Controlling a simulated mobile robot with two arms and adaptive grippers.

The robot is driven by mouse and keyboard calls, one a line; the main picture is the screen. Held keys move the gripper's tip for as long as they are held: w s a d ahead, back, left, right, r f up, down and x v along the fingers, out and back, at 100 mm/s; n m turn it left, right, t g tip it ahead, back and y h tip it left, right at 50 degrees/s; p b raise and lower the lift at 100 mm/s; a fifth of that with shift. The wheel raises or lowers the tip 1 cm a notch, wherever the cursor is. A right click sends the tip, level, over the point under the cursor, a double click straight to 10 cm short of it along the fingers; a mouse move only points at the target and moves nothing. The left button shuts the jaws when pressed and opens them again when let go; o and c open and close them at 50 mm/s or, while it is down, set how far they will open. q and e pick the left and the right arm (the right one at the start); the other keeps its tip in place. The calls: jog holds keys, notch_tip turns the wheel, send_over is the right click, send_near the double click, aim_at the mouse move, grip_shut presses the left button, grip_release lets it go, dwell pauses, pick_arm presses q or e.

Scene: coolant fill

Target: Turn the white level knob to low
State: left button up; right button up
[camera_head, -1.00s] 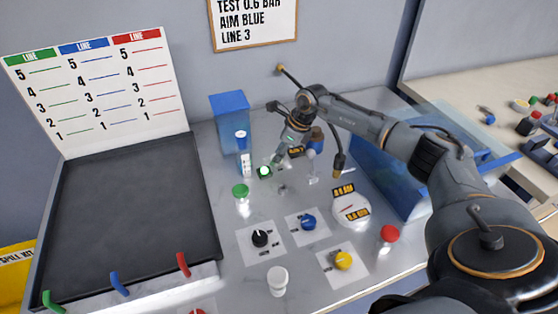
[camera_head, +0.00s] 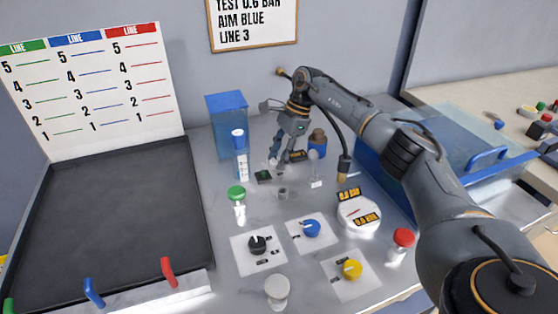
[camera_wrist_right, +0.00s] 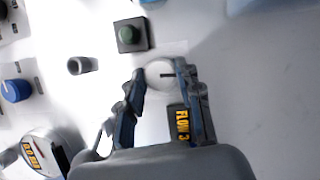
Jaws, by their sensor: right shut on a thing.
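The white level knob (camera_wrist_right: 160,74) is a round white disc with a dark pointer line, seen in the right wrist view. My right gripper (camera_wrist_right: 158,76) has a finger on either side of it and is shut on it. In the head view my right gripper (camera_head: 277,161) points down at the back of the bench, and its fingers hide the knob there. I cannot read any low mark beside the knob. My left gripper is not in view.
A dark green button (camera_head: 263,176) and a small grey cylinder (camera_head: 283,193) are close to my right gripper. Black (camera_head: 257,244), blue (camera_head: 312,228) and yellow (camera_head: 351,269) knobs and a gauge (camera_head: 358,214) are in front.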

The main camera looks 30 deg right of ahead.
jog(key=shift+w+r+n, duration=0.1)
jog(key=shift+n, duration=0.3)
jog(key=o, duration=0.9)
jog(key=v, duration=1.2)
jog(key=shift+r, duration=0.1)
